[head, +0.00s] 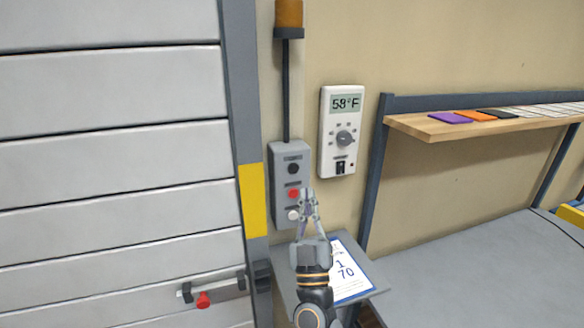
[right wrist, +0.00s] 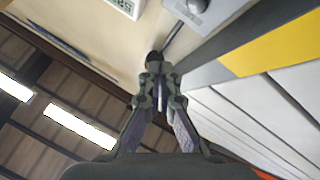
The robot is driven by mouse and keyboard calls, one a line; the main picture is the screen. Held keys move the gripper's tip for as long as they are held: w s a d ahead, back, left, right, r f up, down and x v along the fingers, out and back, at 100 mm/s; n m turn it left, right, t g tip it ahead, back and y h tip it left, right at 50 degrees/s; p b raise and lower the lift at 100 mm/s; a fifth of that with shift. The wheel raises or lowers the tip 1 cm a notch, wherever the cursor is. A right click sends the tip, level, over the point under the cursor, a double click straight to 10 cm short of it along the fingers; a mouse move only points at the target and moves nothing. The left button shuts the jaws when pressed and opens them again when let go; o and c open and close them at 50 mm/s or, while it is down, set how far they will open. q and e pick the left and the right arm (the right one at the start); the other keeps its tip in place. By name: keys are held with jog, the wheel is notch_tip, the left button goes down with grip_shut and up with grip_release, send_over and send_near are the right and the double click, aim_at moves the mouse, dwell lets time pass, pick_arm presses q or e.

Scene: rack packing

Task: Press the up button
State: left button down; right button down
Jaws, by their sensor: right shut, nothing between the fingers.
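A grey control box (head: 290,155) is fixed to the wall beside the door frame. It has a dark button (head: 293,168) at the top, a red button (head: 293,194) in the middle and a white button (head: 293,214) below. Their labels are too small to read. My right gripper (head: 308,194) is shut and empty, its tips pointing up near the box's lower right, beside the red and white buttons. Contact cannot be told. In the right wrist view the shut fingers (right wrist: 156,62) show, with part of the box (right wrist: 212,14) at the top. My left gripper is out of view.
A slatted door (head: 110,150) fills the left. A thermostat (head: 338,130) reading 58°F hangs right of the box. Below are a small shelf with a paper sheet (head: 350,272) and a grey table (head: 470,270). A wooden shelf (head: 430,127) is at right.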

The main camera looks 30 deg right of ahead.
aim_at(293, 169)
jog(key=shift+s+d+r+m+h, duration=0.2)
jog(key=shift+d+m+h, duration=0.2)
jog(key=shift+h, duration=0.2)
jog(key=shift+a, duration=0.1)
jog(key=shift+w+d, duration=0.35)
jog(key=shift+w, duration=1.1)
jog(key=shift+w+d, duration=0.35)
jog(key=shift+w, duration=1.05)
jog(key=shift+w+d, duration=0.35)
jog(key=shift+w, duration=1.1)
jog(key=shift+w+r+p, duration=0.15)
jog(key=shift+w+p, duration=0.1)
jog(key=shift+p, duration=0.2)
jog(key=shift+w+d, duration=0.1)
jog(key=shift+w, duration=0.05)
